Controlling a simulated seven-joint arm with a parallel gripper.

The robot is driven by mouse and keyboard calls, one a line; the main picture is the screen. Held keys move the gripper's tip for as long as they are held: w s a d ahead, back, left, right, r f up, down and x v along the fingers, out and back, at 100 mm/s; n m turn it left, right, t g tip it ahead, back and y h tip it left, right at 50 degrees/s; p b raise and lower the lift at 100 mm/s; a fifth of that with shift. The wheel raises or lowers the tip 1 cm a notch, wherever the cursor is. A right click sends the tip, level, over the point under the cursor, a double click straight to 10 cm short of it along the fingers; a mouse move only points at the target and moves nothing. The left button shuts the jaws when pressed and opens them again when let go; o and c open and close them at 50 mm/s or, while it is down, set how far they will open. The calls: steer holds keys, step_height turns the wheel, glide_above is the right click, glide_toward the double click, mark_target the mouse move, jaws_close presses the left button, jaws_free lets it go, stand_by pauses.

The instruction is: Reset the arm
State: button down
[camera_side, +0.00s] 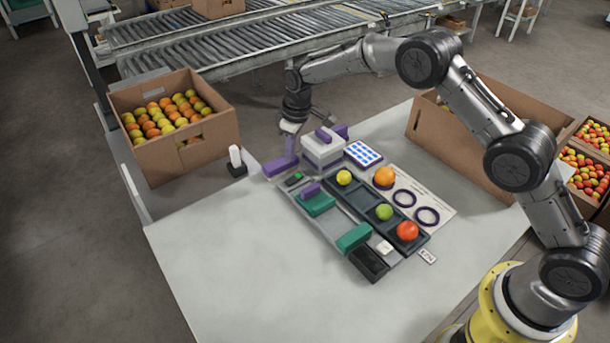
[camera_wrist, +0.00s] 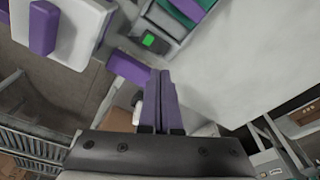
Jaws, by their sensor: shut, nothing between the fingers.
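My arm reaches over from the right of the side view, and my gripper (camera_side: 289,153) hangs down at the table's far edge, left of a white box (camera_side: 323,152) with a purple handle. In the wrist view my gripper (camera_wrist: 167,78) shows two purple fingers shut together with nothing between them. A purple bar (camera_wrist: 128,68) lies close beyond the fingertips; I cannot tell whether they touch it. This purple bar (camera_side: 280,166) also shows in the side view beside the white box. The white box (camera_wrist: 80,22) fills the upper left of the wrist view.
A dark tray (camera_side: 365,201) holds yellow, green and red tomatoes; an orange one (camera_side: 384,176) lies on a ringed card (camera_side: 436,198). Green blocks (camera_side: 354,237) stand on the rig. A carton of tomatoes (camera_side: 186,155) is left, another carton (camera_side: 425,124) right. The front table (camera_side: 230,260) is clear.

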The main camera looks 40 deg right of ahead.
step_height(320, 180, up, 16)
steer(key=d+t, duration=0.2)
steer(key=s+d+r+m+t, duration=0.1)
steer(key=s+d+r, duration=0.1)
steer(key=s+r, duration=0.5)
steer(key=s+d+r+m+t, duration=0.1)
steer(key=s+d+r, duration=0.2)
steer(key=s+r, duration=0.45)
steer(key=s+d+r+m+t, duration=0.1)
steer(key=s+d+r, duration=0.1)
steer(key=s, duration=1.5)
steer(key=s+d+f+m+g, duration=0.1)
steer(key=s+f+m, duration=0.2)
steer(key=s+f, duration=0.7)
steer(key=shift+s+f+h, duration=0.25)
steer(key=shift+s+h, duration=0.15)
steer(key=shift+s, duration=0.55)
